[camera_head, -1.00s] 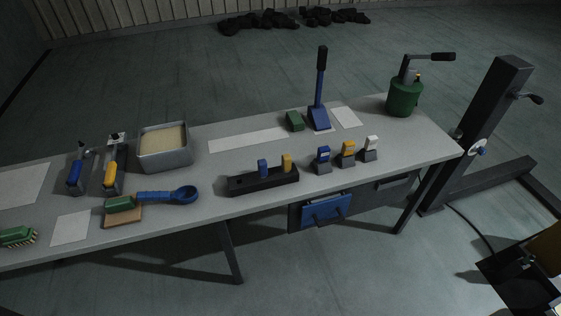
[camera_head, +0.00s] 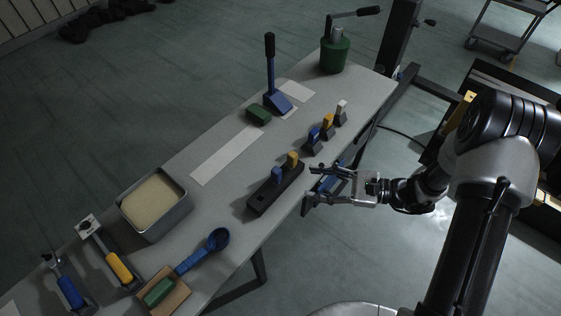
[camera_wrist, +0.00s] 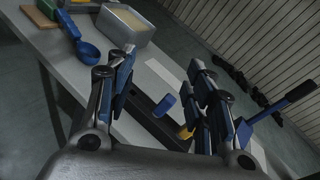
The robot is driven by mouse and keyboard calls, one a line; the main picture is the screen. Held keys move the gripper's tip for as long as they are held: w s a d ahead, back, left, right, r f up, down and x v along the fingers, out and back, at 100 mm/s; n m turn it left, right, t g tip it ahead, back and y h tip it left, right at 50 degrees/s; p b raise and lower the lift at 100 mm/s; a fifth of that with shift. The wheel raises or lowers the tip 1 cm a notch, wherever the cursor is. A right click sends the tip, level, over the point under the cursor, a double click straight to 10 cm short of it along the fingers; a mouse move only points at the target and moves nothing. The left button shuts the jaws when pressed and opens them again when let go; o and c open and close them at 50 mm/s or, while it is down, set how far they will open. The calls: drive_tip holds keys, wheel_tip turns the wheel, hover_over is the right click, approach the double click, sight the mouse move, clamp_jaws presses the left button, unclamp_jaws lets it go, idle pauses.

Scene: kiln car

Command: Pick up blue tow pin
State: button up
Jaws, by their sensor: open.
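The blue tow pin (camera_head: 277,174) stands upright in a black rack (camera_head: 262,198) on the grey bench, beside a yellow pin (camera_head: 292,158) in the same rack. In the wrist view the blue pin (camera_wrist: 164,104) shows between my fingers, further off, with the yellow pin (camera_wrist: 185,132) partly hidden by the right finger. My gripper (camera_head: 316,185) is open and empty, to the right of the rack near the bench's front edge. It is apart from the pin.
Blue, yellow and white-topped blocks (camera_head: 327,126) stand right of the rack. A blue scoop (camera_head: 202,249) and a sand tray (camera_head: 153,204) lie to its left. A paper strip (camera_head: 228,155) lies flat there.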

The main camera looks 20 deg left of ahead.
wheel_tip(320, 180, down, 12)
drive_tip(key=w+d+m+t+p, duration=0.1)
drive_tip(key=w+m+t+p, duration=0.1)
drive_tip(key=m+t, duration=0.55)
drive_tip(key=b, duration=0.1)
approach(280, 173)
drive_tip(key=shift+m, duration=0.45)
drive_tip(key=x, duration=0.6)
drive_tip(key=shift+s+a+f, duration=0.15)
drive_tip(key=shift+a, duration=0.1)
drive_tip(key=b+x, duration=0.1)
drive_tip(key=x, duration=0.4)
drive_tip(key=shift+w, duration=0.25)
drive_tip(key=shift+c, duration=0.4)
clamp_jaws()
